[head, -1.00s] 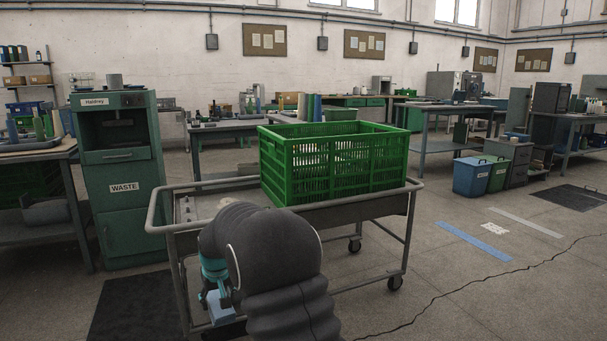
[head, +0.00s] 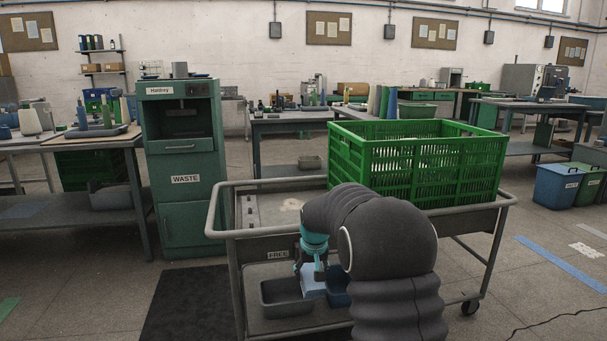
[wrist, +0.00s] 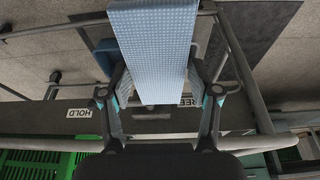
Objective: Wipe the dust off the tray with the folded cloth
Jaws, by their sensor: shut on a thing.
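My gripper (head: 313,270) is shut on the folded cloth (head: 313,287), a light blue, finely patterned pad. It hangs just outside the trolley's near side, below the top rail. In the wrist view the cloth (wrist: 155,40) sits between both fingers of my gripper (wrist: 157,75). The trolley's grey top (head: 265,211) has a pale patch (head: 292,204) left of the green crate; I cannot tell whether it is dust. A grey tray (head: 284,309) and a blue tray (head: 338,295), partly hidden by my arm, are on the lower shelf. I cannot tell which tray is dusty.
The green crate (head: 420,165) fills the trolley top's right part. The trolley's raised rail (head: 240,233) and a FREE label (head: 278,254) are near the cloth. A green WASTE cabinet (head: 184,215) stands left behind a dark mat (head: 185,305).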

